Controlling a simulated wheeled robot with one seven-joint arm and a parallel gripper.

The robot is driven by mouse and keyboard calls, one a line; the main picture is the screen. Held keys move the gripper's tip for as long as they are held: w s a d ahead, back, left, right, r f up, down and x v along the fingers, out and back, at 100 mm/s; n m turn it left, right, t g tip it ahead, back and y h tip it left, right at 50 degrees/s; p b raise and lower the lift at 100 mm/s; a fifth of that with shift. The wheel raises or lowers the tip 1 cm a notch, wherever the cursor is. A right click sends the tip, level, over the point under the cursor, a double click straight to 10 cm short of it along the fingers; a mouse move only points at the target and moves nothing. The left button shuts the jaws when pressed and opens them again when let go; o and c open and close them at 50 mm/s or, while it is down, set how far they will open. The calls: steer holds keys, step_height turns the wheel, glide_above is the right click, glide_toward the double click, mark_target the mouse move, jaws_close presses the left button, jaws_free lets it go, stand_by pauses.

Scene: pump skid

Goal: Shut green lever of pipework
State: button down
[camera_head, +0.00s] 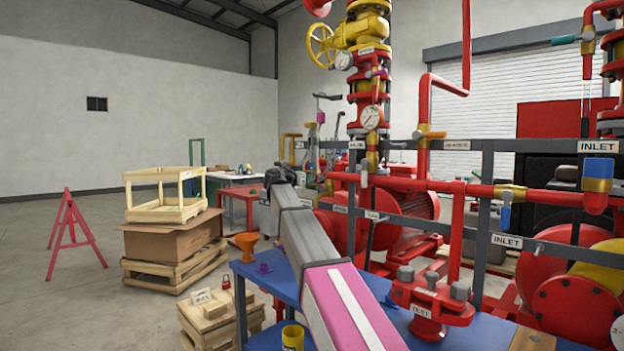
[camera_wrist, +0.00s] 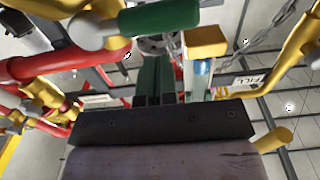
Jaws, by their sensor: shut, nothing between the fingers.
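In the wrist view a thick green lever (camera_wrist: 160,20) with a grey rounded end crosses the top of the picture, close to red and yellow pipework. My gripper (camera_wrist: 156,62) is below it there, its dark fingers together and empty, apart from the lever in the picture; whether they touch is hard to tell. In the head view my gripper (camera_head: 280,175) is small and dark at the far end of my arm. A teal-green lever (camera_head: 563,40) sticks out left from a brass valve at upper right there. I cannot tell whether both views show the same lever.
In the wrist view a yellow-capped fitting (camera_wrist: 205,42), a chain (camera_wrist: 262,38) and yellow pipe (camera_wrist: 299,45) stand close right of my fingers. In the head view red pump pipework (camera_head: 440,200) fills the right.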

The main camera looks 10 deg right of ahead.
steer(key=v, duration=0.7)
stand_by(0.3)
